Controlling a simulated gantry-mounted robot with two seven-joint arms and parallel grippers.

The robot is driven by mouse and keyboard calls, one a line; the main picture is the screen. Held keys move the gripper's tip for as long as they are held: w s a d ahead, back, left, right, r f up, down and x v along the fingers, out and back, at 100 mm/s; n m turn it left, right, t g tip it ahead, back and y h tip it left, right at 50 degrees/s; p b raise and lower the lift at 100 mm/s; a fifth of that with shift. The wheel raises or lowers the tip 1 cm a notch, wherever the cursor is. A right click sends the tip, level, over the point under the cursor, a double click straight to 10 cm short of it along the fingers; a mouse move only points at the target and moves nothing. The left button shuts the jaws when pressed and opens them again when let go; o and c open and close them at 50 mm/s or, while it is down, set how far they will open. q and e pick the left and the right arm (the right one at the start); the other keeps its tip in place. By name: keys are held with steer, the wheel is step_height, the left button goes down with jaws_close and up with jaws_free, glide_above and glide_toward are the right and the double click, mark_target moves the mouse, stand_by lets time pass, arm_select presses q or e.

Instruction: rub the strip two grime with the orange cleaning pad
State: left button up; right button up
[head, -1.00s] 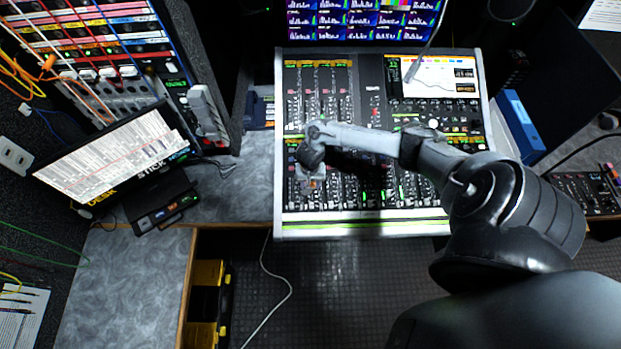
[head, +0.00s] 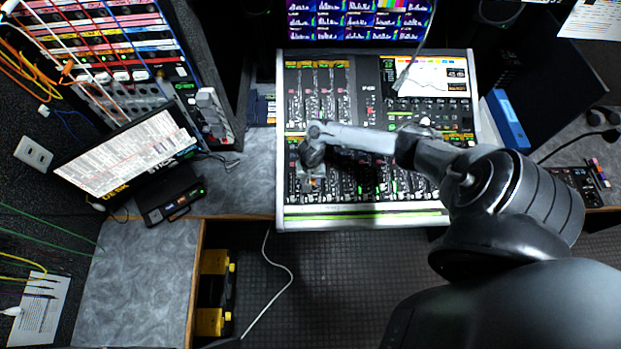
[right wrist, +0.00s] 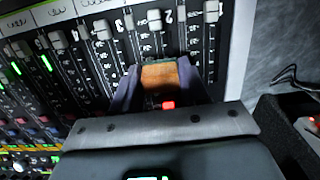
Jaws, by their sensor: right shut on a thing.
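The orange cleaning pad (right wrist: 160,76) is between the fingers of my right gripper (right wrist: 160,84) in the right wrist view. The gripper is shut on it. In the head view my right gripper (head: 312,178) is over the lower left part of the mixing console (head: 360,223), above its leftmost fader strips. The pad's far edge is close to the fader strips in the wrist view; I cannot tell if it touches. The grime on strip two cannot be made out; the pad and fingers cover part of the panel. My left gripper is not in view.
White fader caps (right wrist: 102,29) stand up from the panel around the pad. A tilted monitor (head: 128,155) and a patch rack are on the left. A blue binder (head: 508,120) stands to the right of the console. A grey desk top (head: 140,275) is clear at lower left.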

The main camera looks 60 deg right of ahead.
steer(key=shift+r+p, duration=1.45)
steer(key=shift+p, duration=0.05)
